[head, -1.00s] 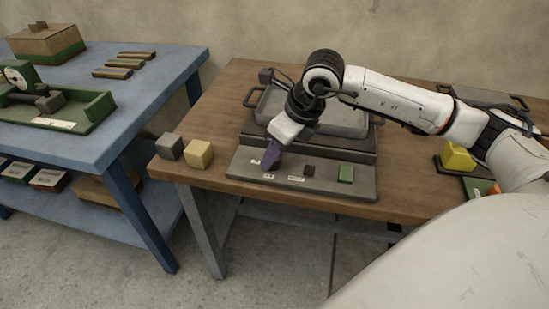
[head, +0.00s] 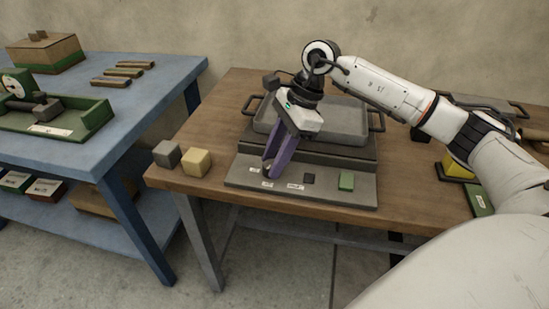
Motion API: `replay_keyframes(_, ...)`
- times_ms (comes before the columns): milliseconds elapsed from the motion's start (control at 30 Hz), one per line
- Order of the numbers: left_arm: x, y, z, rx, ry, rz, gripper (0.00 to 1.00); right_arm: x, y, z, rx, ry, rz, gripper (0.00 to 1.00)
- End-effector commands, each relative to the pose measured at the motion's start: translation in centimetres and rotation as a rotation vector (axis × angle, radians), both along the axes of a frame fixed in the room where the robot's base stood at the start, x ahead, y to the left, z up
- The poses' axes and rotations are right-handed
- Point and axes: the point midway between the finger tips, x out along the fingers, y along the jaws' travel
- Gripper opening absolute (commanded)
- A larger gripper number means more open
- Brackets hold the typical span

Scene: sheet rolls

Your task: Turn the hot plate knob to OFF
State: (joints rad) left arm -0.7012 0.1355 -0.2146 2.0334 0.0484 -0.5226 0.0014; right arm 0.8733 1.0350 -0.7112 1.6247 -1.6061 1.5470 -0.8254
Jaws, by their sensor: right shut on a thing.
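The hot plate's grey front panel (head: 330,193) lies along the front of the wooden table, with white labels, a small dark square and a green block on it. A grey pan with two side handles (head: 345,124) sits on the hot plate behind the panel. My right gripper (head: 268,172) points down at the left part of the panel, its purple fingers shut on the knob. The knob is mostly hidden between the fingertips, so I cannot read its setting. My left gripper is not in view.
A grey cube (head: 167,154) and a tan cube (head: 196,162) stand at the table's left front corner. A yellow object (head: 457,167) is at the right. A blue bench (head: 140,95) with a green scale stands to the left, across a gap.

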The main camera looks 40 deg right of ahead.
Motion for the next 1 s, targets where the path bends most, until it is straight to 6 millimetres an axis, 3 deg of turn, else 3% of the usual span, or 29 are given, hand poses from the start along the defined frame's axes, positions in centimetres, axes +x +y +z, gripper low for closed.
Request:
replay_keyframes(400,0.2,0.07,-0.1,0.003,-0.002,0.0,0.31,0.22,-0.03,0.05,-0.001,-0.002,0.212,0.09)
replay_keyframes(1000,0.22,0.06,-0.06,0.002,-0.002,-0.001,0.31,0.22,-0.1,0.04,-0.003,-0.003,0.25,0.09)
